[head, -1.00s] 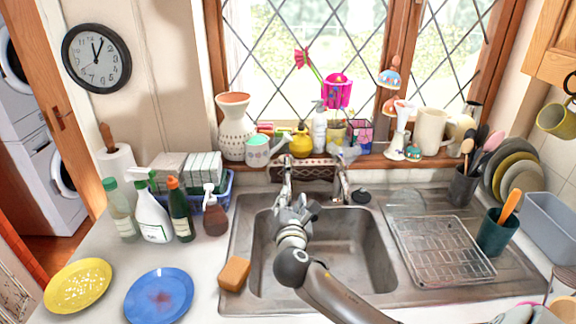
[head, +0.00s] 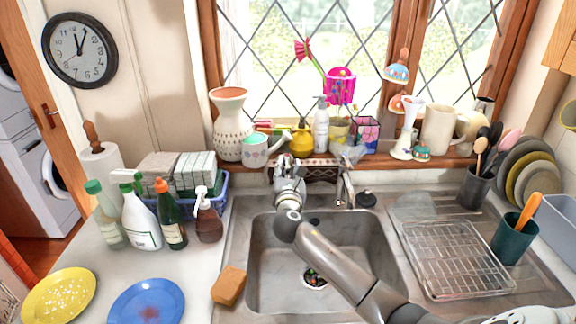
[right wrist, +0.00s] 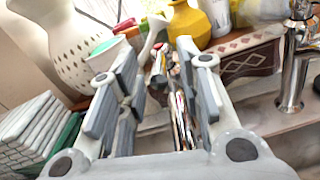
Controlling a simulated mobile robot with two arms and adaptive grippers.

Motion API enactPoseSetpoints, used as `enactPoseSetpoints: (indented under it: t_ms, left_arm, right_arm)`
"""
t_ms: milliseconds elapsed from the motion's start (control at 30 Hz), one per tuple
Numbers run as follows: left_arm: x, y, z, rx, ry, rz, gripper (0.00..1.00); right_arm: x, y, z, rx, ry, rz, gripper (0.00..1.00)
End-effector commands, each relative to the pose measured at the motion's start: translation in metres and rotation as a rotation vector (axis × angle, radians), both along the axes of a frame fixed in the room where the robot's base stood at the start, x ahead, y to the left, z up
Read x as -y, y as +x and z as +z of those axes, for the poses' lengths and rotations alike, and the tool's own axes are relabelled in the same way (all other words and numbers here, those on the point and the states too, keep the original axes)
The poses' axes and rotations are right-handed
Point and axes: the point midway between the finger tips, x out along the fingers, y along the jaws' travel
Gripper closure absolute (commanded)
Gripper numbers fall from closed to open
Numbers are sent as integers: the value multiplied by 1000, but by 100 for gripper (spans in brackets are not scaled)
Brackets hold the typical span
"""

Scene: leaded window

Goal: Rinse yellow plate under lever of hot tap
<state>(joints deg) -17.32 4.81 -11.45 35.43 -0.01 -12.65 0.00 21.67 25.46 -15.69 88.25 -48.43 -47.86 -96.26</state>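The yellow plate (head: 58,295), with pale specks, lies on the counter at the left. My right gripper (head: 288,168) is at the back of the sink, at the left-hand tap, and mostly hides that tap in the head view. In the right wrist view its two fingers stand apart, with the shiny chrome left-hand tap (right wrist: 180,115) between them, closer to the right finger. I cannot tell whether they touch it. The right-hand tap (head: 345,185) stands clear; it also shows in the right wrist view (right wrist: 293,65). My left gripper is not in view.
The blue plate (head: 147,302) with a reddish stain lies beside the yellow one. A sponge (head: 229,286) is at the sink's (head: 280,262) left edge. Several bottles (head: 141,222) stand on the left. A wire rack (head: 455,260) is on the right. Vases and pots line the sill.

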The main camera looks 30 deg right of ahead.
Motion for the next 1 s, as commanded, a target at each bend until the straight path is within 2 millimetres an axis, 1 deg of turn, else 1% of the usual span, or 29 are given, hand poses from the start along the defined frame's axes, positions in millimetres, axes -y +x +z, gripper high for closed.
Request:
enactPoseSetpoints:
  t_ms: [33,67,167,267,533,567,800,1000]
  left_arm:
    - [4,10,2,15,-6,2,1]
    - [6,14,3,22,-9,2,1]
    - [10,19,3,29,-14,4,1]
    - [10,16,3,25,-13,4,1]
    - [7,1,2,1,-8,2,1]
    - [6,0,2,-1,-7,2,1]
    - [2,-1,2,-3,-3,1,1]
    - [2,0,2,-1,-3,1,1]
  right_arm:
    - [3,5,1,1,0,-1,67]
    - [5,7,0,0,0,-2,67]
    - [8,12,0,1,1,0,67]
    - [9,15,0,0,2,0,67]
    - [10,15,0,0,2,0,67]
    - [10,15,0,0,2,0,70]
    - [10,15,0,0,2,0,100]
    - [10,15,0,0,2,0,100]
